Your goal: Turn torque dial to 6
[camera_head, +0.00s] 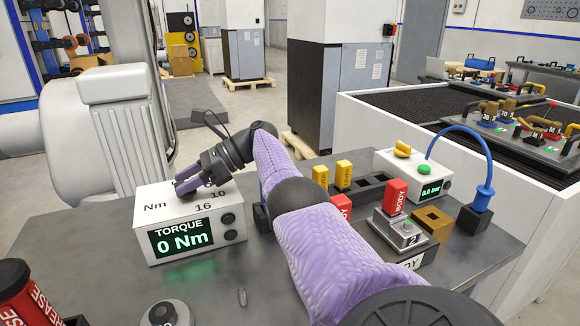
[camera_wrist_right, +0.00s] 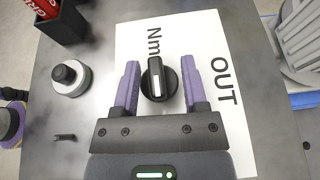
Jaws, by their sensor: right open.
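The white torque box (camera_head: 160,213) stands on the grey table at the left in the head view. Its green display (camera_head: 181,240) reads 0 Nm, and its top shows "Nm", "10" and "16". My right gripper (camera_head: 186,186) is just over the box top and hides the dial there. In the right wrist view, the black dial (camera_wrist_right: 158,79) with a white pointer bar sits between the open fingers of my right gripper (camera_wrist_right: 160,85). A gap shows on each side of the dial. The 6 mark cannot be made out.
A small grey pin (camera_head: 242,297) lies in front of the box. Right of my arm stand yellow and red blocks, a fixture and a pressure box (camera_head: 432,185).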

